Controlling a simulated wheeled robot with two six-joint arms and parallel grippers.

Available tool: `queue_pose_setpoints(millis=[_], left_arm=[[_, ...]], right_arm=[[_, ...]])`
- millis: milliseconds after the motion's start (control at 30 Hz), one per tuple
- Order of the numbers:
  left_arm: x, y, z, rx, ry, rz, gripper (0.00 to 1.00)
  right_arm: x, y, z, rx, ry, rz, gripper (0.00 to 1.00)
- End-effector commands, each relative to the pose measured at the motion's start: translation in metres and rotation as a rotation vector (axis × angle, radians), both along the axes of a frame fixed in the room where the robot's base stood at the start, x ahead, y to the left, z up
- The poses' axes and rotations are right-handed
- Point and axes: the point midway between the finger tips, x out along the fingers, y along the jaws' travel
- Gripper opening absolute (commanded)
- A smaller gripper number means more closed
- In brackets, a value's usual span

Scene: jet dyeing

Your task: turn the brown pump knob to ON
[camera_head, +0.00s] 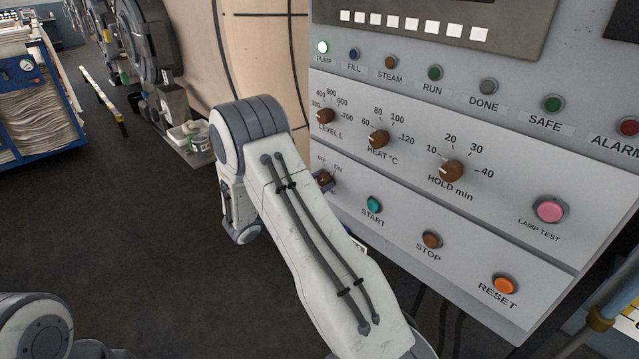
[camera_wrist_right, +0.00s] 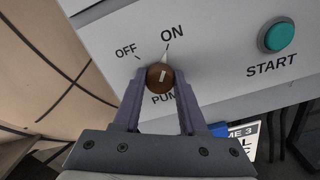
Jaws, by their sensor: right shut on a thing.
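The brown pump knob (camera_wrist_right: 159,77) sits on the pale panel between the OFF and ON marks above it and the partly covered PUMP label below. Its white pointer line leans slightly right of upright, toward ON. My right gripper (camera_wrist_right: 160,82) is shut on the knob, one finger on each side. In the head view the knob (camera_head: 325,179) shows just past my right arm, which hides part of its label. The PUMP lamp (camera_head: 322,47) at the panel's top left glows bright. My left gripper is not in view.
The teal START button (camera_head: 374,205) is close to the right of the knob, with the STOP button (camera_head: 432,240) further right. The LEVEL knob (camera_head: 325,116) is above. A blue cart (camera_head: 40,100) stands far left; the floor between is mostly clear.

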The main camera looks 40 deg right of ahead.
Motion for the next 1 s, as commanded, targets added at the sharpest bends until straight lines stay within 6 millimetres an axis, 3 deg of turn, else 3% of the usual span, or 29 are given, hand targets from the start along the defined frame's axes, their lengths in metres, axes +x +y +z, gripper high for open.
queue_pose_setpoints(millis=[33,67,100,133,533,1000], left_arm=[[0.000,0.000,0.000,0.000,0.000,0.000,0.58],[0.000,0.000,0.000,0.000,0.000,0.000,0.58],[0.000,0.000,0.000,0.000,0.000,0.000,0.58],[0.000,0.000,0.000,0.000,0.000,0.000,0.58],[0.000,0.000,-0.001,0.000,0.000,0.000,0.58],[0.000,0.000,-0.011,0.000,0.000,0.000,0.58]], right_arm=[[0.000,0.001,-0.001,0.002,0.003,0.002,0.00],[0.000,0.001,-0.001,0.002,0.003,0.001,0.53],[0.000,0.001,-0.001,0.002,0.003,0.001,0.68],[0.000,0.001,-0.001,0.002,0.003,0.001,0.71],[0.000,0.008,-0.001,0.001,0.001,0.003,0.71],[-0.006,0.092,-0.001,0.001,0.001,0.006,0.71]])
